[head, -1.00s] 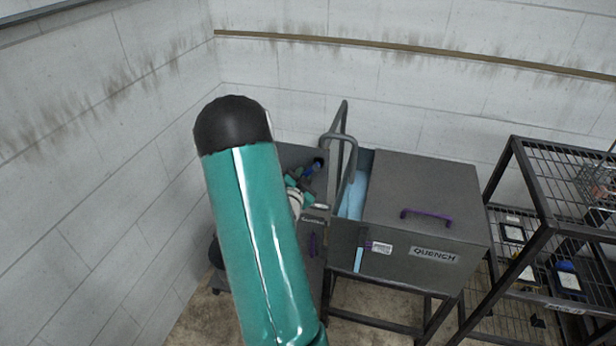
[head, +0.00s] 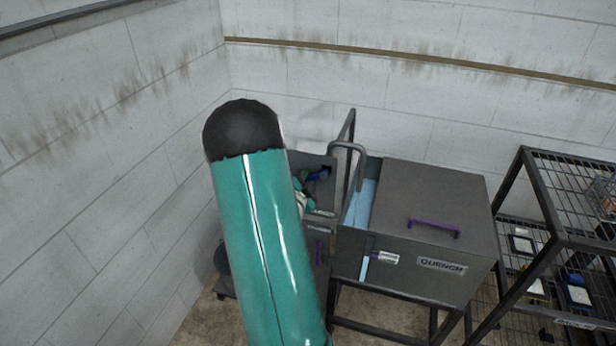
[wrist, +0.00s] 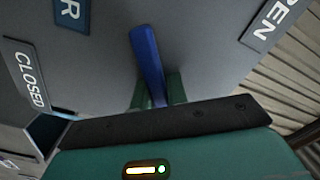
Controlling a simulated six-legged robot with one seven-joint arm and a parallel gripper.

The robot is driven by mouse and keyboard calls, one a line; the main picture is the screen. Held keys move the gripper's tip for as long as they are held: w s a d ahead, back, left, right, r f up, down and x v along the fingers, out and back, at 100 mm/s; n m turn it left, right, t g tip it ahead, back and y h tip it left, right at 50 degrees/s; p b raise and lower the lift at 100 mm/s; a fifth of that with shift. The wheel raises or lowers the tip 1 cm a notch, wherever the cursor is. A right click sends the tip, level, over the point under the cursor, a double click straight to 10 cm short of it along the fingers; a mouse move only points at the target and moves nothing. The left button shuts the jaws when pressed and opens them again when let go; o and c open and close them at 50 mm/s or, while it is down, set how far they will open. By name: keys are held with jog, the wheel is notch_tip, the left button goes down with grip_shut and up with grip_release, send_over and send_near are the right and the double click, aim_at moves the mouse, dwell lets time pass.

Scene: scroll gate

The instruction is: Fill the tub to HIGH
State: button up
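The grey QUENCH tub (head: 470,290) stands right of my arm in the head view, its lid partly off pale blue water (head: 362,205). A pale blue gauge strip (head: 364,268) runs down its front, with a purple marker (head: 370,256) and a small white label whose text I cannot read. A blue lever (head: 319,174) is on the grey valve box left of the tub. In the wrist view the lever (wrist: 147,58) stands between my gripper's (wrist: 158,92) green fingers, which close tightly around it. Plates beside it read CLOSED (wrist: 24,72) and OPEN (wrist: 276,20), the latter partly cut off.
A grey bent pipe (head: 350,150) rises over the tub's open left end. The lid has a purple handle (head: 433,228). A dark wire rack (head: 530,220) stands close on the right. Block walls enclose the left and back. My upper arm hides part of the valve box.

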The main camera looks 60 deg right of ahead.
jog(key=o, duration=0.4)
jog(key=shift+a, duration=0.1)
jog(key=s+a, duration=0.2)
jog(key=a, duration=1.1)
jog(key=shift+a, duration=0.25)
